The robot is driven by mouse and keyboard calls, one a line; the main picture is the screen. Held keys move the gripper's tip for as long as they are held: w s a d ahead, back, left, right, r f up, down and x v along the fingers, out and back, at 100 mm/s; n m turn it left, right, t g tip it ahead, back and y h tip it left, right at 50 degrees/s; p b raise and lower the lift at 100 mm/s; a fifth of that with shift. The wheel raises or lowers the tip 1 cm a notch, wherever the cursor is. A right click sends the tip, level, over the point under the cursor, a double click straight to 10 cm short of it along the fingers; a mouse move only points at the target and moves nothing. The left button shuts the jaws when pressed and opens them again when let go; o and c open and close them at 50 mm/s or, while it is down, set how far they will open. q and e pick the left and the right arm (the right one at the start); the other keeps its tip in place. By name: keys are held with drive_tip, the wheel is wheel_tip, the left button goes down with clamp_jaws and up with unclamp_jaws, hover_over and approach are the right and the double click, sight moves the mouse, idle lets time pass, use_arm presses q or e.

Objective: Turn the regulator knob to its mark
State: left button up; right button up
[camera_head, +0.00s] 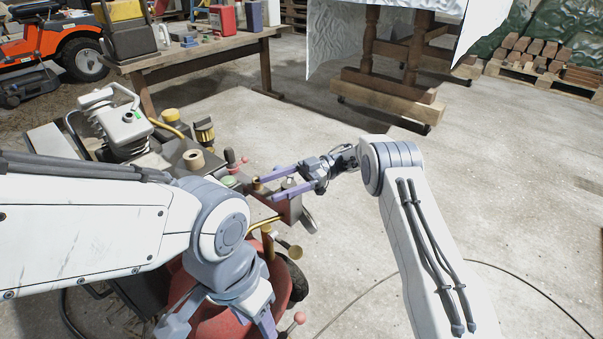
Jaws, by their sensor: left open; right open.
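A compressor with a red tank (222,318) and a grey pump head (118,125) stands at the lower left. I cannot tell for sure which of its small fittings is the regulator knob. A small brass fitting (258,184) shows between the purple fingers of my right gripper (252,189), which is open and points left over the compressor's right end. I cannot tell whether the fingers touch it. My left gripper (221,324) is open at the bottom, pointing down in front of the red tank. My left arm hides part of the compressor.
Levers with pink-red ends (230,156) and brass gauge-like parts (294,251) stick out near the grippers. A workbench (205,50) and an orange mower (38,42) stand behind. A cable (530,283) lies on the otherwise clear concrete floor at right.

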drive_tip(key=s+d+r+p, duration=0.6)
drive_tip(key=d+r, duration=0.3)
drive_tip(key=d, duration=0.1)
drive_tip(key=shift+r, duration=0.3)
drive_tip(key=shift+w, duration=0.1)
